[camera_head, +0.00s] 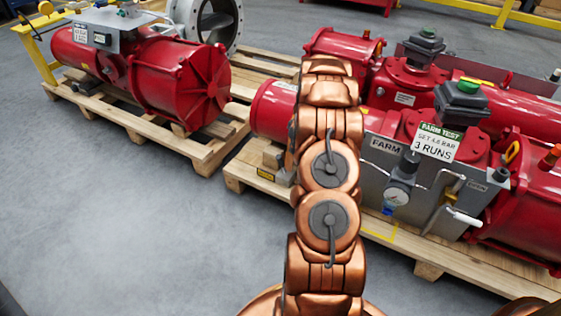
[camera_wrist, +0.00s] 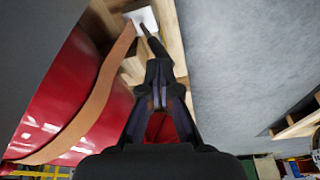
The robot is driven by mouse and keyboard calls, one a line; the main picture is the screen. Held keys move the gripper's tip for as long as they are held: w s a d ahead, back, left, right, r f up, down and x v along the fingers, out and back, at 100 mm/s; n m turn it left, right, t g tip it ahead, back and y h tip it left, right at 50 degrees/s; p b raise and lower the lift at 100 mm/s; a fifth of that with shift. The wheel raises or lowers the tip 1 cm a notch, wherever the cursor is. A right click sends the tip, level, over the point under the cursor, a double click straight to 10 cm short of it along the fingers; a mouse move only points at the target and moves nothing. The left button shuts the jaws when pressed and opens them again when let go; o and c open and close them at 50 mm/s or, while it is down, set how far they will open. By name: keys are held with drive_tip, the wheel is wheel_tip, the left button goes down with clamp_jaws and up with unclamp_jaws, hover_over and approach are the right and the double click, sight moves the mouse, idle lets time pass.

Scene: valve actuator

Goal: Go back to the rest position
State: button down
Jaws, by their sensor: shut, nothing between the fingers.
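My copper-coloured arm (camera_head: 328,180) stands upright in the middle of the head view, in front of the right-hand red actuator. My gripper does not show in that view. In the wrist view my black gripper (camera_wrist: 156,62) points up the picture with its fingers together and nothing held. A red curved body (camera_wrist: 45,120) with a tan band across it lies left of the fingers. Pale wood pallet boards (camera_wrist: 165,35) and a small white patch lie beyond the tips. I cannot tell how far the tips are from them.
The red valve actuator (camera_head: 410,120) with gauge, lever and "FARM TEST" sign (camera_head: 437,141) sits on a wooden pallet (camera_head: 430,256). Another red actuator (camera_head: 180,85) sits on a pallet at upper left. Grey floor (camera_head: 130,230) is clear at lower left.

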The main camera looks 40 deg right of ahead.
drive_tip(key=shift+r, duration=0.1)
idle(0.3)
drive_tip(key=s+a+r+g+y+p, duration=0.1)
drive_tip(key=s+a+r+p, duration=0.2)
drive_tip(key=a+r+p, duration=0.85)
drive_tip(key=s+a+r+g+p, duration=0.15)
drive_tip(key=a+r+p, duration=0.25)
drive_tip(key=a+r, duration=1.5)
drive_tip(key=s+a+r+p, duration=0.4)
drive_tip(key=s+r, duration=0.2)
drive_tip(key=r, duration=0.2)
drive_tip(key=s+a+r+p, duration=0.3)
drive_tip(key=s+a+r, duration=0.2)
drive_tip(key=s+r, duration=0.15)
drive_tip(key=s+a+r+g+p, duration=0.1)
drive_tip(key=s+r+p, duration=0.3)
drive_tip(key=s, duration=0.4)
drive_tip(key=s+a+r+g+h+p, duration=0.1)
drive_tip(key=s+a+r+p, duration=0.2)
drive_tip(key=s+r, duration=0.3)
drive_tip(key=shift+s+a+m+p, duration=0.2)
drive_tip(key=shift+s+m+p, duration=0.1)
drive_tip(key=shift+s+p, duration=0.7)
drive_tip(key=shift+s+a, duration=0.1)
